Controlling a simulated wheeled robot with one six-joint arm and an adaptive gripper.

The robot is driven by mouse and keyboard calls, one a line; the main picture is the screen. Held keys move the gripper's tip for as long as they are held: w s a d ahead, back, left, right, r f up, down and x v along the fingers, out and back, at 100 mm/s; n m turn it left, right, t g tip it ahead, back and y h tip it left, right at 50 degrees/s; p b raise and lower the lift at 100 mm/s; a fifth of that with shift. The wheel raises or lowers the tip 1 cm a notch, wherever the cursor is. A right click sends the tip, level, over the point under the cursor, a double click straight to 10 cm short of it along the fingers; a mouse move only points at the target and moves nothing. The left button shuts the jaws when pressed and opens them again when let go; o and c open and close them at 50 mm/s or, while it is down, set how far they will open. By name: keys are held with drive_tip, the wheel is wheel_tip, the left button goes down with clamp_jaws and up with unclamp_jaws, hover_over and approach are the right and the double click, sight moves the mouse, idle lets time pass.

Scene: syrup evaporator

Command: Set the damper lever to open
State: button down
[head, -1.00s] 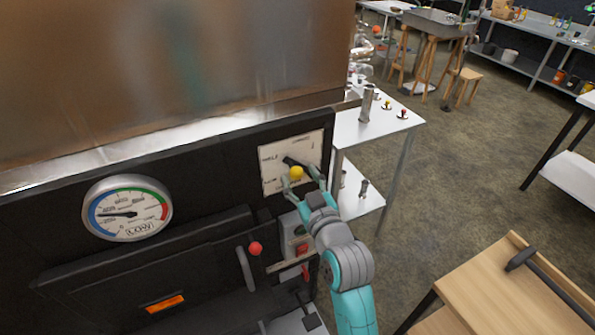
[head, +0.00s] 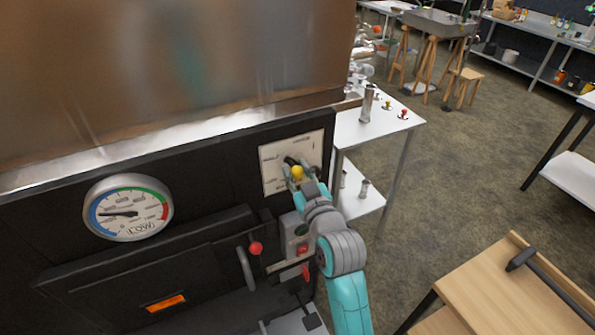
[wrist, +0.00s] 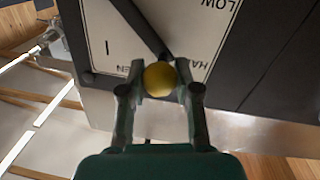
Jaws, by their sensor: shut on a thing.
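The damper lever is a dark bar with a yellow ball knob (head: 297,172) at its end, in front of a white label plate (head: 270,180) on the black evaporator front. In the wrist view the yellow knob (wrist: 159,79) sits between my fingertips, and the dark lever bar (wrist: 137,28) runs up and left from it. My gripper (head: 303,178) is shut on the knob; it also shows in the wrist view (wrist: 160,90). The plate (wrist: 110,45) carries the words LOW and HALF, and a partly hidden word ending in EN. My fingers cover part of the plate.
A round gauge (head: 128,207) and a red ball knob (head: 256,248) are on the black front to the left. A white side table (head: 385,130) with small items stands close on the right. A wooden table (head: 500,300) is at lower right. Open floor lies beyond.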

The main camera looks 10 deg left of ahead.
drive_tip(key=w+d+r+m+g, duration=0.1)
drive_tip(key=w+d+r+m, duration=0.2)
drive_tip(key=d+m, duration=0.3)
drive_tip(key=shift+w+d+m, duration=0.25)
drive_tip(key=shift+w+m, duration=0.45)
drive_tip(key=shift+m, duration=0.8)
drive_tip(key=shift+r, duration=0.1)
drive_tip(key=c, duration=0.8)
unclamp_jaws()
drive_tip(key=shift+d, duration=0.1)
drive_tip(key=v, duration=1.2)
